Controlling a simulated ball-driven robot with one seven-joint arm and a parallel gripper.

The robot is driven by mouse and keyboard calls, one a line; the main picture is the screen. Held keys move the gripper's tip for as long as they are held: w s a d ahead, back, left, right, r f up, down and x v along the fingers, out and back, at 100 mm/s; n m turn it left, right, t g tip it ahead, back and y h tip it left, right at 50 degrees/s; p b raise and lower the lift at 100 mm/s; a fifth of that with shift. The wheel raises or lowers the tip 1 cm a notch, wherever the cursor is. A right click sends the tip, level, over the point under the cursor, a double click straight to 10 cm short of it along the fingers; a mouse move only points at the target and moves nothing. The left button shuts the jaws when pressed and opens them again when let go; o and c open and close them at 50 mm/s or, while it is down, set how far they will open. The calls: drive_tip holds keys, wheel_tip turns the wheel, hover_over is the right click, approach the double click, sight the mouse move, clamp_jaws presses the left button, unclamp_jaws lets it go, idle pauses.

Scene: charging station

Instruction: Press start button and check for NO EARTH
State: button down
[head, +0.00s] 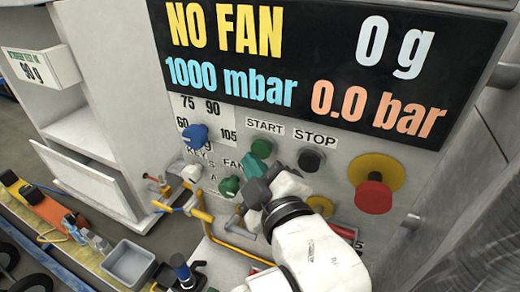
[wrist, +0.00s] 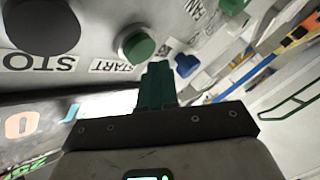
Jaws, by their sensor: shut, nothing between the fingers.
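The green start button (head: 261,148) sits on the grey panel under the START label (head: 265,126). It also shows in the wrist view (wrist: 138,46), with its upside-down label below it. My gripper (head: 250,164) is shut and empty, its green fingers just below the start button in the head view. In the wrist view the closed fingertips (wrist: 157,68) are beside the button; I cannot tell whether they touch it. The black display (head: 330,60) reads NO FAN, 0 g, 1000 mbar and 0.0 bar. NO EARTH does not show on it.
A black stop button (head: 311,159) is right of the start button. A red emergency knob (head: 373,196) on a yellow disc is further right. A blue knob (head: 195,136) and a green fan knob (head: 229,186) are left. A yellow pipe (head: 238,252) runs below.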

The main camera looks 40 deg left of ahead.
drive_tip(key=shift+w+a, duration=0.1)
drive_tip(key=shift+w, duration=0.3)
drive_tip(key=shift+w+a, duration=0.1)
drive_tip(key=shift+w, duration=0.35)
idle(0.8)
drive_tip(key=shift+s, duration=0.15)
drive_tip(key=shift+s+d, duration=0.2)
drive_tip(key=shift+s, duration=0.5)
drive_tip(key=shift+s, duration=0.1)
drive_tip(key=shift+s+d+p, duration=0.15)
drive_tip(key=shift+s+d, duration=0.05)
drive_tip(key=shift+s, duration=0.6)
drive_tip(key=shift+s+d+p, duration=0.2)
drive_tip(key=shift+s, duration=0.55)
drive_tip(key=shift+s+d+p, duration=0.15)
drive_tip(key=shift+s+d, duration=0.05)
drive_tip(key=shift+s, duration=0.6)
